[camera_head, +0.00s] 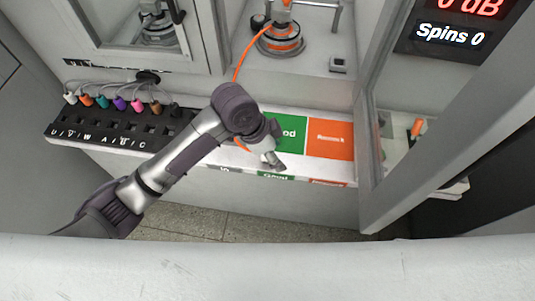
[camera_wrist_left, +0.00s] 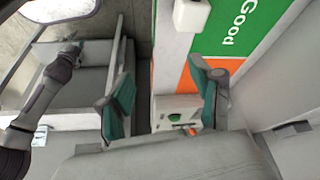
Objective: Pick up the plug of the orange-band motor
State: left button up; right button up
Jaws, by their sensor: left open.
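The orange-band motor (camera_head: 281,42) stands in the bay at the top middle of the head view. Its orange cable (camera_head: 239,68) runs down and passes behind my left arm. A short orange piece (camera_head: 243,145) shows beside the wrist, by the table's front edge; I cannot tell if it is cable or plug. No plug of this motor is clearly visible. My left gripper (camera_head: 274,162) is over the front of the green tile. In the wrist view its green-padded fingers (camera_wrist_left: 165,100) are spread with nothing between them.
A black rack (camera_head: 110,130) with several coloured plugs lies at left. A green Good tile (camera_head: 291,131) and an orange tile (camera_head: 330,140) cover the table at right. A grey frame (camera_head: 367,150) rises beyond them. A dark arm, probably my right, shows in the wrist view (camera_wrist_left: 40,100).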

pick_arm(q)
jog(key=w+a+r+m+g+y, duration=0.1)
jog(key=w+a+r+m+y, duration=0.2)
jog(key=w+a+r+m, duration=0.15)
jog(key=shift+n, duration=0.25)
jog(key=d+f, duration=0.1)
jog(key=f, duration=0.7)
jog(key=d+f+p, duration=0.1)
jog(key=f, duration=0.3)
jog(key=shift+d+f, duration=0.3)
grip_shut()
jog(key=shift+r, duration=0.1)
